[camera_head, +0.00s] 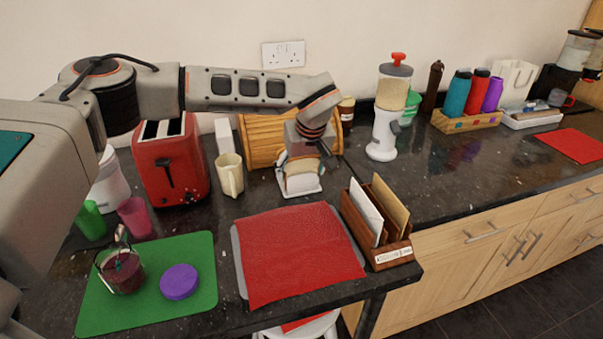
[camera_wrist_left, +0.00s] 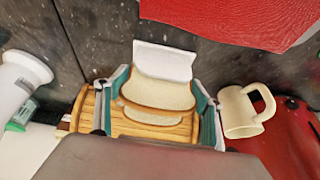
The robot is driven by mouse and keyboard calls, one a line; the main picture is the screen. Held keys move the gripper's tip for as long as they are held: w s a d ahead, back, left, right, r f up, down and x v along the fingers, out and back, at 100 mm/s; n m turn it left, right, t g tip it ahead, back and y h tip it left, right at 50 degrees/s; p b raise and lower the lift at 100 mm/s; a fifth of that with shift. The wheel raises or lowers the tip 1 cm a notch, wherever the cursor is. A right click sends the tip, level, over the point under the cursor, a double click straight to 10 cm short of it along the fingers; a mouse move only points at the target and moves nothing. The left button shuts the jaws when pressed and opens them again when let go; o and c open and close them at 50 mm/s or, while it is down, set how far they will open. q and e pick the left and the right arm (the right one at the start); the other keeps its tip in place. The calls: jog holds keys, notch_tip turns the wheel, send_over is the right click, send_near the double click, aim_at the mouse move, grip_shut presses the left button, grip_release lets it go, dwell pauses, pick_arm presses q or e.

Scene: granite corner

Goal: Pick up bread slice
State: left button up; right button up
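Bread slices (camera_head: 301,183) stand in a white holder (camera_head: 312,192) on the dark counter, in front of a wooden bread box. In the left wrist view at least two slices (camera_wrist_left: 160,94) show one behind another, with the white holder (camera_wrist_left: 163,60) beyond them. My left gripper (camera_head: 300,160) is above the slices and points down. In the left wrist view its teal-lined fingers (camera_wrist_left: 162,98) are spread on both sides of the slices, close to their edges. Firm contact cannot be made out. My right gripper is in neither view.
The wooden bread box (camera_head: 264,138) is close behind the holder. A cream mug (camera_head: 230,176) and red toaster (camera_head: 172,163) stand left. A letter rack (camera_head: 392,254) stands front right, beside a red cloth (camera_head: 297,252). A white dispenser (camera_head: 383,135) stands right.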

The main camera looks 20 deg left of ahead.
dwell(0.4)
pick_arm(q)
notch_tip(320, 180, up, 20)
jog(key=shift+p, duration=0.4)
jog(key=shift+s, duration=0.1)
